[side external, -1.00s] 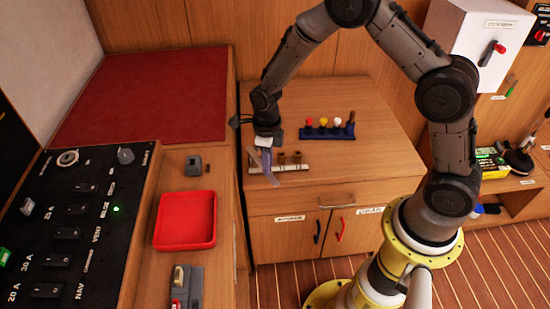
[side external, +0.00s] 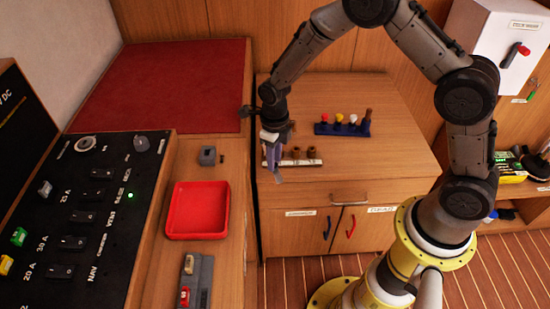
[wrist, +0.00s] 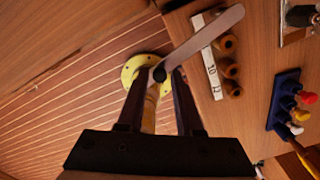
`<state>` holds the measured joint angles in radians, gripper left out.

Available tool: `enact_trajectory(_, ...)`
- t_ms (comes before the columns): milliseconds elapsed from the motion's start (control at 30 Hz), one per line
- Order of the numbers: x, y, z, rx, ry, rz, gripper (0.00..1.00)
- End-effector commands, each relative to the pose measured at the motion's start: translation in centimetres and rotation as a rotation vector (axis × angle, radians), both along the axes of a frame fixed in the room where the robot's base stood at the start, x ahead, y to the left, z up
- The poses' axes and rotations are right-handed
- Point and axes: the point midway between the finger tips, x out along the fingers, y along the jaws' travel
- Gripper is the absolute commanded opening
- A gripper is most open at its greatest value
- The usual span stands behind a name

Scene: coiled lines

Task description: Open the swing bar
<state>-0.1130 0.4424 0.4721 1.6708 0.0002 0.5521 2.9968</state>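The swing bar (wrist: 205,38) is a flat grey strip with a black knob at one end. In the wrist view it slants across a pale rail (wrist: 211,72) bearing the numbers 10 and 12. The knob end sticks out past the counter edge, between my gripper's (wrist: 159,78) fingertips. The fingers look apart, with the knob in the gap; I see no clear grip on it. In the side view my gripper (side external: 277,178) points down at the rail's (side external: 305,162) left end, near the counter's front edge, and mostly hides the bar.
Brown cylindrical pegs (wrist: 229,66) stand beside the rail. A blue rack (side external: 342,128) with red, yellow and white knobs stands behind on the counter (side external: 380,160). A red tray (side external: 198,210) and a switch panel (side external: 95,215) are to the left. The counter's right side is clear.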

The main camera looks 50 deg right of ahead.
Motion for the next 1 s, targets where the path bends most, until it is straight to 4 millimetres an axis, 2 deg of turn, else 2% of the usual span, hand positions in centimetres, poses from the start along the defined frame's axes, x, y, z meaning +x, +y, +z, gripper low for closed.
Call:
enact_trajectory(33,0.0,0.0,0.0,0.0,0.001,0.0,0.46)
enact_trajectory(100,-0.1,0.0,-0.1,-0.001,0.002,0.0,0.53)
enact_trajectory(467,-0.1,0.0,0.4,-0.001,0.002,0.001,0.53)
enact_trajectory(667,0.0,0.0,3.5,0.0,-0.003,0.0,0.53)
enact_trajectory(1000,0.0,0.0,10.6,0.001,-0.002,0.0,0.53)
